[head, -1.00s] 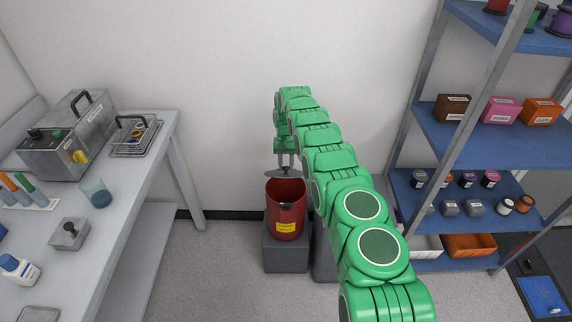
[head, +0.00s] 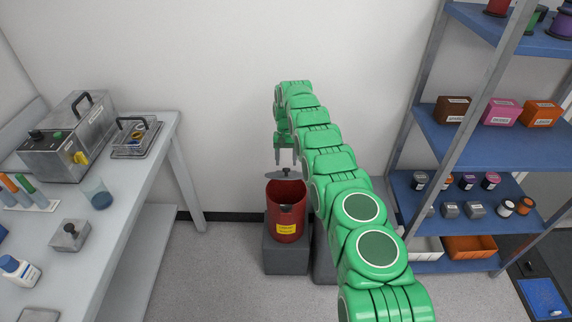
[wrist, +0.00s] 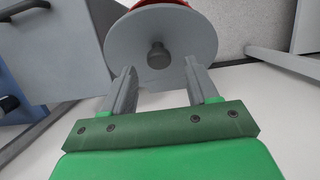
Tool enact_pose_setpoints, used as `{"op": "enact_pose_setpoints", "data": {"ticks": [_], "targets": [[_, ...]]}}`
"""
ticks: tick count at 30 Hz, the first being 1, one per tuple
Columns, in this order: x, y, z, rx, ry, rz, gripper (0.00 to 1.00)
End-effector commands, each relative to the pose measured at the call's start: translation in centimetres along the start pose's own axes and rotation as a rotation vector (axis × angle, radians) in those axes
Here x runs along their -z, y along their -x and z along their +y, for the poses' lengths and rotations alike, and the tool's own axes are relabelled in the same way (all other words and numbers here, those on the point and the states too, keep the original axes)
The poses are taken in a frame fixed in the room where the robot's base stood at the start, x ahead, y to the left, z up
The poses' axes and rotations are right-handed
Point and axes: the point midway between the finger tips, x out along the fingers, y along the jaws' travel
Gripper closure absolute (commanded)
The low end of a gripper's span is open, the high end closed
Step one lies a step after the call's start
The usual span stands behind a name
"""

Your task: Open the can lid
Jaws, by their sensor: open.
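The red can (head: 288,222) with a yellow label stands on a grey block against the back wall. My gripper (head: 286,160) is open and empty, pointing down just above the knob. In the wrist view the lid (wrist: 125,45) lies past my fingertips (wrist: 160,66), with the knob (wrist: 158,57) between them in the picture and not gripped. Any link between lid and can is hidden.
A grey bench (head: 145,185) with instruments stands left. A blue-shelved rack (head: 455,150) with boxes and small jars stands right. The grey block (head: 286,257) under the can has another grey block beside it, partly behind my arm. Floor left of the can is clear.

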Motion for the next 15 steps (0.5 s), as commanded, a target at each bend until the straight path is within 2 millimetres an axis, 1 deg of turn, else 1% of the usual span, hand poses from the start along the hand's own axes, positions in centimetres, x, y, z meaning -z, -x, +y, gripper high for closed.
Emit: {"op": "enact_pose_setpoints", "data": {"ticks": [6,12,15], "targets": [[0.0,2.2,-0.1,0.001,0.001,0.001,0.41],[0.0,3.6,-0.2,0.002,0.002,0.003,0.41],[0.0,4.0,-0.2,0.001,0.003,0.001,0.41]]}}
